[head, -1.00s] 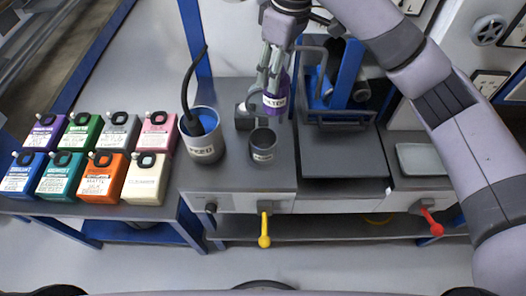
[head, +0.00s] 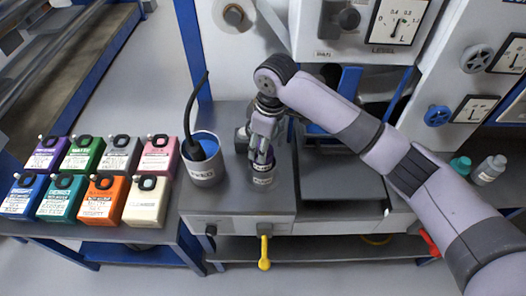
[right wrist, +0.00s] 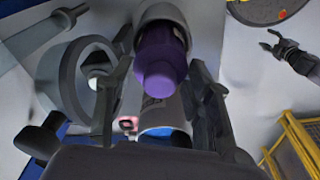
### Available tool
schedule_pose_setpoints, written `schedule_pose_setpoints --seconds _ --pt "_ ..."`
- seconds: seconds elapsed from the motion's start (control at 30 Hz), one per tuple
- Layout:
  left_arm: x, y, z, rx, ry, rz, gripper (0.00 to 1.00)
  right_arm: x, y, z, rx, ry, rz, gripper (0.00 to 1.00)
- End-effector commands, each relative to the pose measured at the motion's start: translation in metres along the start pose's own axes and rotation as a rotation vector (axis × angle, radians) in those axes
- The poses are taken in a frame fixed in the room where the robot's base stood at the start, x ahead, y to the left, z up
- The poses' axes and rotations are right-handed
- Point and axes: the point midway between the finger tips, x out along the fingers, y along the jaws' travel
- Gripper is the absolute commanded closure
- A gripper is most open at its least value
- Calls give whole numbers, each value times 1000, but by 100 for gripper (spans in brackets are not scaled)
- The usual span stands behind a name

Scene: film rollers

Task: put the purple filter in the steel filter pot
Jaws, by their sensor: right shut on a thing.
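My right gripper (head: 263,160) points down over the steel filter pot (head: 262,179), a small grey labelled cup on the bench. In the right wrist view its fingers (right wrist: 163,100) stand on both sides of the purple filter (right wrist: 162,52), a purple bottle shape. The gripper is shut on the filter. The filter's far end is within the round grey rim of the pot (right wrist: 165,12); how deep it sits is hidden. In the head view the fingers cover most of the filter. My left gripper (right wrist: 271,40) shows small in the right wrist view, its fingers apart and empty.
The feed pot (head: 203,172), with blue inside and a black hose, stands close left of the filter pot. Several coloured canisters (head: 104,205) stand on the left bench. A dark flat plate (head: 342,184) lies to the right. A yellow lever (head: 264,252) hangs at the front.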

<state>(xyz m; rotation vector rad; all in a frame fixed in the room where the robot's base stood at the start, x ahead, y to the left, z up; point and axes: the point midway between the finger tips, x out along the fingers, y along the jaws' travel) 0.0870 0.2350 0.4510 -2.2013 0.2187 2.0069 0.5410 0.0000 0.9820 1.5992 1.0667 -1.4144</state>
Motion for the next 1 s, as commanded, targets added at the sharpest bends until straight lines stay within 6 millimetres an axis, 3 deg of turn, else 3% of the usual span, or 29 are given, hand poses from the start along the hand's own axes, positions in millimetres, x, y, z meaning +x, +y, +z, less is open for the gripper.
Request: schedule_pose_setpoints --seconds 0.3,0.67,0.7,1.0 --pt "-6 3 0 3 0 4 55 40 0 6 0 -2 -1 97" --pt "-6 2 0 3 -1 3 55 43 -1 6 0 -1 -1 97" --pt "-6 2 0 3 -1 3 55 44 0 6 1 -2 -1 52" --pt "-6 0 0 2 -2 0 55 44 0 6 0 -1 -1 33"
